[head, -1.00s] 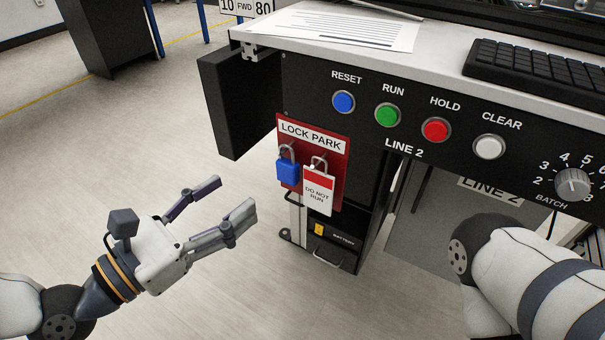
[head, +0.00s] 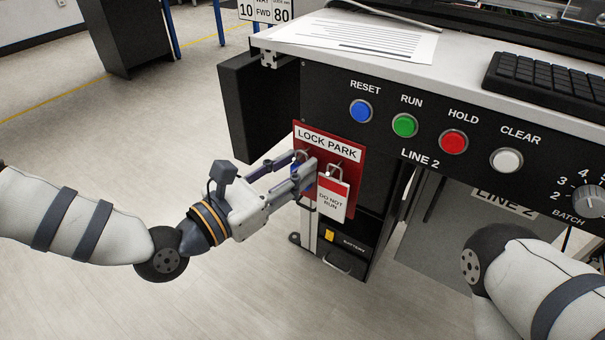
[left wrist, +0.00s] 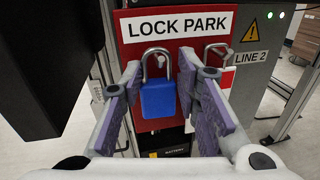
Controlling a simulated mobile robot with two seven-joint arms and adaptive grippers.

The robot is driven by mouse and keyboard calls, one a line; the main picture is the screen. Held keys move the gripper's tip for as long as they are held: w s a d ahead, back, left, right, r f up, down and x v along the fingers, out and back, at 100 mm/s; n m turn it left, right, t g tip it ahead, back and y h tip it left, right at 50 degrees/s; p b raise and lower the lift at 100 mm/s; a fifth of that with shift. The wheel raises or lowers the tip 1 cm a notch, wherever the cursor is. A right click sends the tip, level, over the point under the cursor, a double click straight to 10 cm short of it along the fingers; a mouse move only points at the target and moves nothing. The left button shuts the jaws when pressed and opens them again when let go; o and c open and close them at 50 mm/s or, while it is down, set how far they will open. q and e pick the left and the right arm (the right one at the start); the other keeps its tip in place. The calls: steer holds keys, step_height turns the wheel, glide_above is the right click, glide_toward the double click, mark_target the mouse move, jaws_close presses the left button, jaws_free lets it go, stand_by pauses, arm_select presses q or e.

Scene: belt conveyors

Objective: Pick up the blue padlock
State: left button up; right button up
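The blue padlock (left wrist: 158,100) hangs by its silver shackle from the red LOCK PARK board (left wrist: 133,54). In the left wrist view it sits between the two fingers of my left gripper (left wrist: 160,105). The fingers stand on either side of it, with a visible gap at each side. In the head view my left gripper (head: 299,170) reaches the board, and its fingers hide most of the padlock (head: 295,168). My right gripper is out of view; only part of my right arm shows at the lower right.
A white and red DO NOT RUN tag (head: 333,196) hangs on the board just right of my left gripper. A dark box (head: 250,107) juts out left of the board. The button panel (head: 430,130) is above right. Open floor lies to the left.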

arm_select(q)
jaws_close()
